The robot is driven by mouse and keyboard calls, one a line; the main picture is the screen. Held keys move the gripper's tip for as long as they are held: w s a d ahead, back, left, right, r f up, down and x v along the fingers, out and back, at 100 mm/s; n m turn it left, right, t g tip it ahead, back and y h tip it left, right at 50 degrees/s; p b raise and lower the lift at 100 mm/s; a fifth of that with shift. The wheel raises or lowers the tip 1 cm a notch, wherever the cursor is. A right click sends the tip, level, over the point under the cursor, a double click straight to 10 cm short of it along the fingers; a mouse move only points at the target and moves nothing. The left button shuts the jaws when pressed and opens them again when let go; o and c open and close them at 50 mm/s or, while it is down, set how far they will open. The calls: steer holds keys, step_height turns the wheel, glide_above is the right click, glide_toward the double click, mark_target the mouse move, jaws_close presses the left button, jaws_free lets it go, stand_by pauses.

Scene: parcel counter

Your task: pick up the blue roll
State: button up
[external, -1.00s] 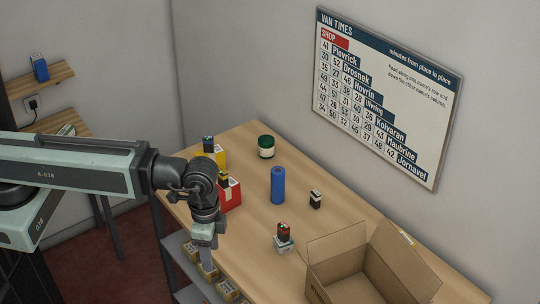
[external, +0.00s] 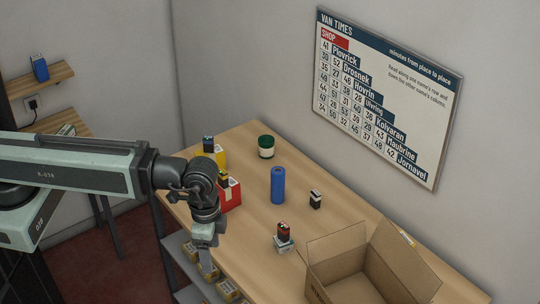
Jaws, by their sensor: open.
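The blue roll (external: 278,185) stands upright on the wooden counter (external: 248,222), near its middle. My gripper (external: 207,268) points down at the counter's front edge, to the left of and nearer the camera than the roll, and is apart from it. It is open, and I see nothing held in it. Its fingertips are small in this view.
A red box (external: 230,194) and a yellow box (external: 221,158) stand behind my wrist. A green jar (external: 266,147) is at the back. A small dark item (external: 315,199), a block on a grey stand (external: 283,238) and an open cardboard box (external: 335,257) are to the right.

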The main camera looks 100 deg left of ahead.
steer(key=w+a+n+t+y+b, duration=0.1)
steer(key=w+a+t+b, duration=0.2)
steer(key=w, duration=0.4)
steer(key=w+a+n+t+y+b, duration=0.1)
steer(key=w+a+n+t, duration=0.1)
steer(key=w+a+t, duration=0.35)
steer(key=n+t+y+b, duration=0.2)
steer(key=n+y+b, duration=0.45)
steer(key=b, duration=1.65)
glide_above(278, 185)
steer(key=s, duration=0.4)
step_height(278, 185, down, 13)
steer(key=w+a+f+m+b, duration=0.1)
steer(key=w+a+f+b, duration=0.1)
steer(key=w+a+b, duration=0.1)
steer(key=w+a, duration=0.1)
steer(key=w, duration=0.1)
steer(key=shift+w+a+f, duration=0.15)
steer(key=shift+w, duration=0.25)
steer(key=shift+s+g+y, duration=0.1)
steer(key=shift+g+y, duration=0.15)
steer(key=shift+c, duration=0.7)
jaws_close()
